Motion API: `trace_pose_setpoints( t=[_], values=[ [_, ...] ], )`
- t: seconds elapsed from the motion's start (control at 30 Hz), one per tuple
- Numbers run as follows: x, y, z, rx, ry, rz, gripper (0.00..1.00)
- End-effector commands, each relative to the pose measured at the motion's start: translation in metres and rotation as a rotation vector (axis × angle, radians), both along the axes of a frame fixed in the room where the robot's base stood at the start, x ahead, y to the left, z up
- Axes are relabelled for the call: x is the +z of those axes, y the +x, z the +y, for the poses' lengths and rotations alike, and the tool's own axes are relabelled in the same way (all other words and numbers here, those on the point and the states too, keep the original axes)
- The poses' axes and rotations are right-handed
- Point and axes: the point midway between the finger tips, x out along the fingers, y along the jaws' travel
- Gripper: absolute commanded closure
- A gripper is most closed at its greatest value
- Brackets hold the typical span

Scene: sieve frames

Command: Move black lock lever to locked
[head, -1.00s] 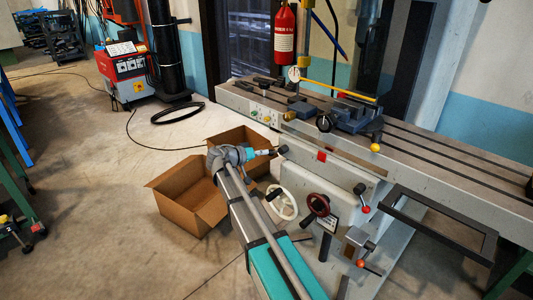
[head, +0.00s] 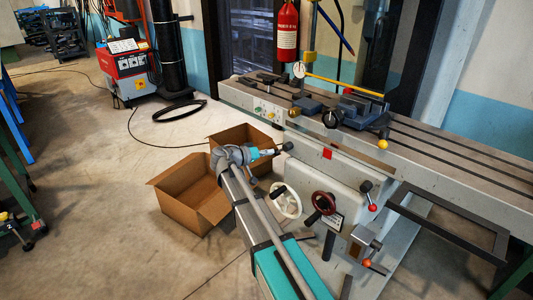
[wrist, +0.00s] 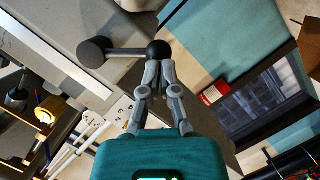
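The black lock lever (wrist: 126,50) shows in the wrist view as a short rod lying level across the picture. A large dark round hub (wrist: 93,50) is at its left end and a black ball knob (wrist: 158,49) at its right end. My gripper (wrist: 160,66) comes from below, its fingertips close together at the lower side of the ball knob and seemingly closed on it; the exact contact is partly hidden. In the head view my gripper (head: 276,151) meets a small dark knob (head: 287,146) at the machine's front.
The milling machine table (head: 450,175) runs along the right. A white handwheel (head: 286,201), a dark red handwheel (head: 324,203) and a red-knobbed lever (head: 372,207) stick out below it. Open cardboard boxes (head: 181,211) stand on the floor left of my arm.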

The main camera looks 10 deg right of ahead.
Motion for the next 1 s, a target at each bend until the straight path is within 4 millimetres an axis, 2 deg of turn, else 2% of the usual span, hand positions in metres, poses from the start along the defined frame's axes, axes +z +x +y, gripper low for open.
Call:
trace_pose_setpoints(
  t=[1.0],
  values=[
    [-0.0036,-0.001,0.0058,0.01,0.0,-0.002,1.0]
  ],
)
